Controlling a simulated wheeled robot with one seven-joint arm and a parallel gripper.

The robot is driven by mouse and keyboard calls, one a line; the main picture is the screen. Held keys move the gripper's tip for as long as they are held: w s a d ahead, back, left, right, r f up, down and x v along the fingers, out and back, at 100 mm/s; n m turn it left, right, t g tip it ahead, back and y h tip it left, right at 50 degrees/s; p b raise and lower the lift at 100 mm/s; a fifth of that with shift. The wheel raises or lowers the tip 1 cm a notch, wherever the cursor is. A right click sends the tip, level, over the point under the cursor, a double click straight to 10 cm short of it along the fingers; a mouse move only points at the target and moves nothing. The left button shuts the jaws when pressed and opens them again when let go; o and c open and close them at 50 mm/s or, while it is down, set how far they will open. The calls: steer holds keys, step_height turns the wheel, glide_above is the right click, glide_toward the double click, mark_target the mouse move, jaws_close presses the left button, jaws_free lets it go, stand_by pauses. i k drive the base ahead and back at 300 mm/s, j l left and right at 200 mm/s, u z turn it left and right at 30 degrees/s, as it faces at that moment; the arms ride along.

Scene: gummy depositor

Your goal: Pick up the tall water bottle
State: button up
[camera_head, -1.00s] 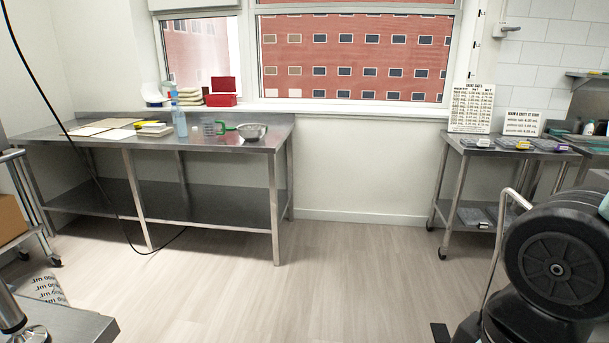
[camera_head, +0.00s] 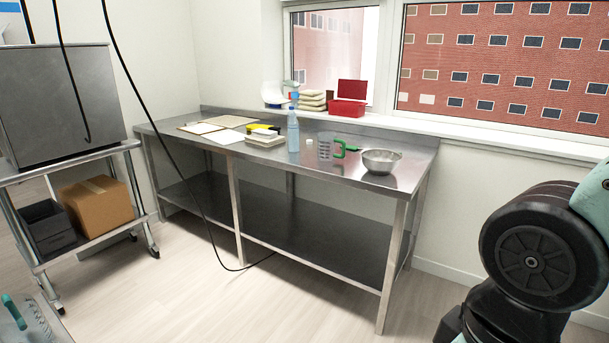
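A tall clear bluish bottle (camera_head: 293,132) stands upright on the steel table (camera_head: 350,178) below the window. My gripper is out of the picture; only a dark round part of my arm shows at the lower right, well away from the bottle.
A wheeled cart with a steel box (camera_head: 62,100) and a cardboard box (camera_head: 97,203) stands at the left. A black cable (camera_head: 186,176) hangs down in front of the table to the floor. The floor before the table is clear. A red box (camera_head: 347,108) sits on the sill.

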mark_target(293, 124)
steer(key=i+j+u, duration=0.1)
steer(key=i+u, duration=0.15)
steer(key=i, duration=0.95)
steer(key=i+j+z, duration=0.45)
steer(key=i, duration=0.25)
steer(key=i+j+z, duration=0.5)
steer(key=i+j, duration=0.15)
steer(key=j, duration=0.2)
steer(key=i+j+z, duration=0.1)
steer(key=i+j, duration=0.4)
